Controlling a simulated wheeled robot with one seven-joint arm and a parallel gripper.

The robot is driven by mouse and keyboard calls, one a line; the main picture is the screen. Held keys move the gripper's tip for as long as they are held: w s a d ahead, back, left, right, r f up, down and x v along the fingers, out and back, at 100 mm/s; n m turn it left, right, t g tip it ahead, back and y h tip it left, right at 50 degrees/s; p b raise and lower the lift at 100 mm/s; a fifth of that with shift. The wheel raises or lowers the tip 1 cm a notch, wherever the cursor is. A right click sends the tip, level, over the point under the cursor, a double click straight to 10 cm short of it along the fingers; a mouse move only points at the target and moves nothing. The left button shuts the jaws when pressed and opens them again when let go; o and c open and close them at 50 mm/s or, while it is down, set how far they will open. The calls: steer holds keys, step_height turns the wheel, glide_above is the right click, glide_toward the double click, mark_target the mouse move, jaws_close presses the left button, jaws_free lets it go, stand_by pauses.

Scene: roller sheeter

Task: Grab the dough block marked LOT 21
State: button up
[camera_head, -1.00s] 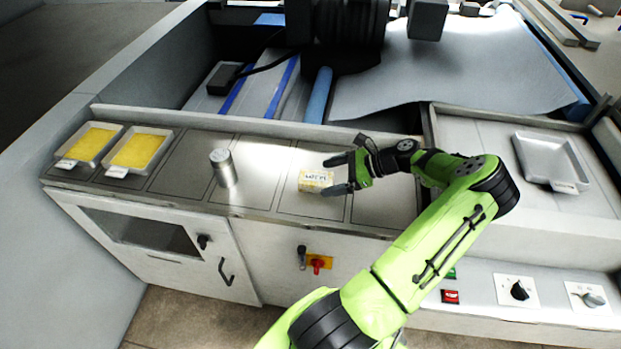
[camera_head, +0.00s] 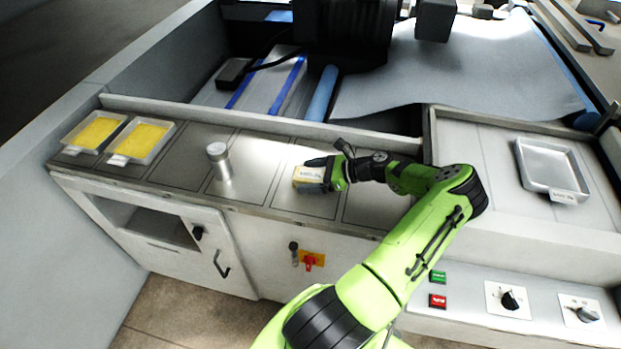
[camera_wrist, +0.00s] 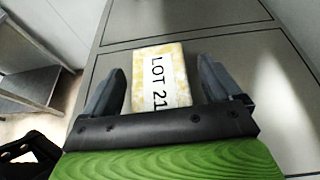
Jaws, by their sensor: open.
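The dough block (camera_head: 309,178) is a pale yellow block lying on the steel counter. In the wrist view the block (camera_wrist: 158,75) shows a white label reading LOT 21. My gripper (camera_head: 318,172) is at the block from the right in the head view. In the wrist view its two dark fingers (camera_wrist: 162,88) are open, one on each side of the block. A gap shows on both sides, wider on the right. The block's near end is hidden behind the gripper's black crossbar.
A metal cylinder (camera_head: 219,161) stands on the counter left of the block. Two trays with yellow contents, a left one (camera_head: 73,148) and a right one (camera_head: 142,160), sit at the far left. An empty tray (camera_head: 575,183) lies at the right. The counter's front edge is close by.

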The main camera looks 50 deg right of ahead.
steer(key=c, duration=1.2)
steer(key=shift+r, duration=0.15)
steer(key=shift+c, duration=0.2)
